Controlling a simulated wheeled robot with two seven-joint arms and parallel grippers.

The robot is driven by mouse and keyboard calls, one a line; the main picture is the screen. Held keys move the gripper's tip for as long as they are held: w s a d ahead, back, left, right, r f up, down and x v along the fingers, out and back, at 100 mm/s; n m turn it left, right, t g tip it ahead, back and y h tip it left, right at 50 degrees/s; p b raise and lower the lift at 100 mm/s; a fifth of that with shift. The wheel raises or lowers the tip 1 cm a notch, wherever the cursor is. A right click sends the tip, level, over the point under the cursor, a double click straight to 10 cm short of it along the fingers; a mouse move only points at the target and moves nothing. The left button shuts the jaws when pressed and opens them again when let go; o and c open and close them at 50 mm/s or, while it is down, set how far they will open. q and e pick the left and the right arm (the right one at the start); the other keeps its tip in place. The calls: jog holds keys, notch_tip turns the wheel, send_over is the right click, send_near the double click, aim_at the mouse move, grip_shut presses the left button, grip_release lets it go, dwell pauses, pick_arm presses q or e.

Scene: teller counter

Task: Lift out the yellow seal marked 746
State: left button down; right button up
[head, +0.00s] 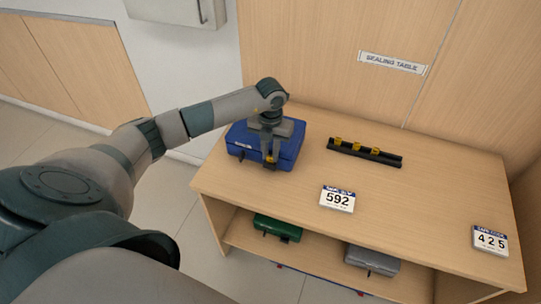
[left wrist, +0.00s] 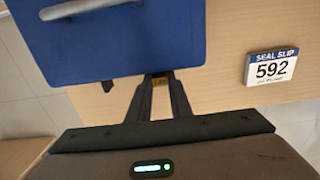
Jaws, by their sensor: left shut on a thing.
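The rack is to the right of my left gripper (head: 270,160), which is at the front edge of a blue case (head: 240,138). In the left wrist view the fingers (left wrist: 160,80) are close together at the edge of the blue case (left wrist: 130,40). They are shut on a small yellow seal (left wrist: 162,75), its number unreadable. No 746 marking is legible. My right gripper is out of view.
A seal slip card (head: 337,199) reading 592 stands near the table's front edge. Another card (head: 490,240) reads 425 at the right. A green case (head: 277,228) and a grey case (head: 372,261) are on the shelf below. The tabletop (head: 430,200) right of centre is clear.

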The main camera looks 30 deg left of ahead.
aim_at(271, 156)
pick_arm(q)
jog(key=shift+r+b, duration=0.4)
jog(key=shift+r, duration=0.15)
notch_tip(271, 156, up, 2)
jog(key=shift+r+b, duration=0.2)
jog(key=shift+b, duration=0.6)
jog(key=w+d+r+b, duration=0.2)
jog(key=d+r+b, duration=0.2)
jog(key=d+r, duration=0.3)
jog(key=shift+w+d+r, duration=0.15)
jog(key=shift+w+d, duration=0.1)
jog(key=shift+d, duration=1.95)
